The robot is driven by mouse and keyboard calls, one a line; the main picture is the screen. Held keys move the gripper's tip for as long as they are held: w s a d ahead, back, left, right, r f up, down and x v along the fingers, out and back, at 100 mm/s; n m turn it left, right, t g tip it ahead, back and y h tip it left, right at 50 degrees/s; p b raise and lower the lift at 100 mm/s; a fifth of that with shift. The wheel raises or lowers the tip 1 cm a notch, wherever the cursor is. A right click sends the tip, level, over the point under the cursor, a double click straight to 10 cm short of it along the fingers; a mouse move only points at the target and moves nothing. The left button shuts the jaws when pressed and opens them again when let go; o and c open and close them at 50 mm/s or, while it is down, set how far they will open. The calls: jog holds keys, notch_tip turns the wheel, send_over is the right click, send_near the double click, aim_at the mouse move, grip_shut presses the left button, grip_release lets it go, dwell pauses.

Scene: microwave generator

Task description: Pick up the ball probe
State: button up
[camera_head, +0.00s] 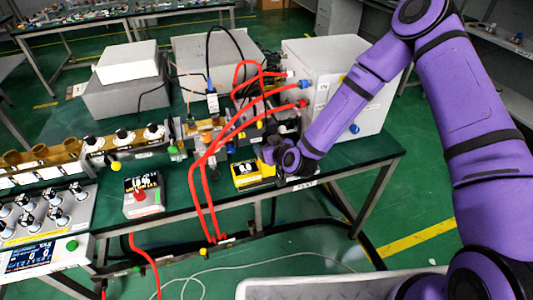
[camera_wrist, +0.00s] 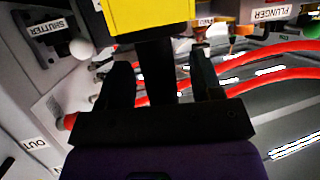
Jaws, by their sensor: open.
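My gripper (camera_wrist: 162,78) is open, its two black fingers apart, with a dark upright piece between them. I cannot tell whether the fingers touch that piece. Just beyond the fingertips a yellow block (camera_wrist: 150,14) fills the top middle of the wrist view. In the head view a yellow box with a dark display (camera_head: 252,174) sits at the bench's front edge, and my gripper (camera_head: 287,156) is right beside it. I cannot make out the ball probe for certain. A white ball (camera_wrist: 82,48) shows beside the SHUTTER label in the wrist view, left of the fingers.
Red hoses (camera_head: 222,140) loop from the grey cabinet (camera_head: 322,68) over the bench's front edge, and pass right of my fingers in the wrist view. A grey box with a red button (camera_head: 143,196) stands further left. Open floor lies right of the bench (camera_head: 350,158).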

jog(key=c, duration=1)
jog(key=shift+w, duration=0.1)
jog(key=shift+c, duration=0.2)
